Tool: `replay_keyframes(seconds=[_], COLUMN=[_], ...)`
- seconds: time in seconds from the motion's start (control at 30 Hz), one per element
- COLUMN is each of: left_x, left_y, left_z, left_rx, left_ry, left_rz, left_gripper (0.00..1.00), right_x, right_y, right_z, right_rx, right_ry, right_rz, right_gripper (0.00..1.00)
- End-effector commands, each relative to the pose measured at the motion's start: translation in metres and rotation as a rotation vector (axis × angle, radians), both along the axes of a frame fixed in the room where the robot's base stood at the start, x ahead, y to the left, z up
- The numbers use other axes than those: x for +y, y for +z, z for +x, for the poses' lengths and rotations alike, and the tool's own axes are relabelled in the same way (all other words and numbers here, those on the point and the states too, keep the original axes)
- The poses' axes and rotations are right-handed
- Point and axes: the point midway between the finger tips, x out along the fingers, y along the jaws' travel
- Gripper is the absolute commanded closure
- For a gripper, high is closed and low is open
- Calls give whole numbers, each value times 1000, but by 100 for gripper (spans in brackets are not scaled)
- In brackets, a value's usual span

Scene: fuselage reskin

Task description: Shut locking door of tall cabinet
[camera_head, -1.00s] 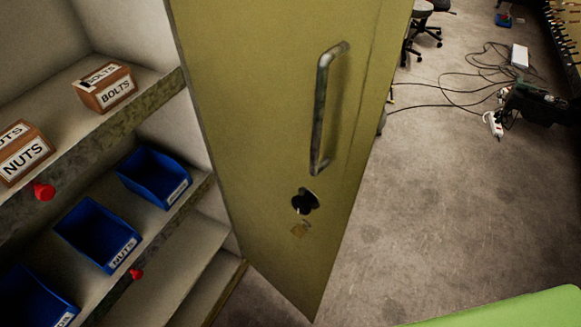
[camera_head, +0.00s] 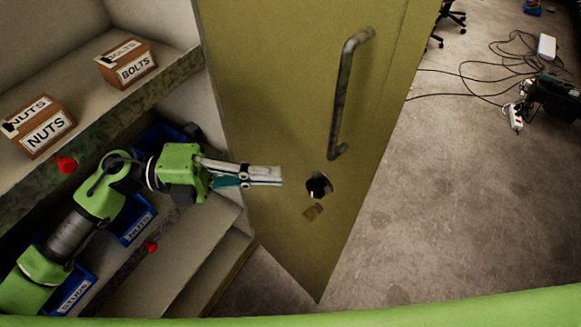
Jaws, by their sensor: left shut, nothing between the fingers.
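The tall cabinet's door (camera_head: 285,110) stands open, its yellow-green panel swung out to the right of the shelves. The cabinet shelves (camera_head: 150,92) show at left. My left gripper (camera_head: 280,176) is shut and empty, its fingers pointing right in front of the door panel, left of the lock. I cannot tell whether the fingertips touch the panel. My right gripper is not in view.
A nuts box (camera_head: 38,128) and a bolts box (camera_head: 126,64) stand on the upper shelf. Blue bins (camera_head: 133,228) on the lower shelf are partly hidden by my left arm. Right of the door is open concrete floor (camera_head: 460,200), with cables and a power strip (camera_head: 515,117) farther back.

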Motion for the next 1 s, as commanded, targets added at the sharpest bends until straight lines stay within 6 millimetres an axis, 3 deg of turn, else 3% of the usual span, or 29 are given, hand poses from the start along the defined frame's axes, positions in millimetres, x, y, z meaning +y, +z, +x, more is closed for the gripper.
replay_keyframes(seconds=[0.3,0.5,1.0], left_x=[-58,-82,-88], left_y=[6,3,1], left_z=[-4,-5,-4], left_rx=[2,2,1], left_ry=[1,3,5], left_rz=[-7,-5,-4], left_gripper=[100,100,100], right_x=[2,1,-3], right_y=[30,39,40], right_z=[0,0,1], right_rx=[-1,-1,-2], right_ry=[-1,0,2], right_rz=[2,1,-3], right_gripper=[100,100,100])
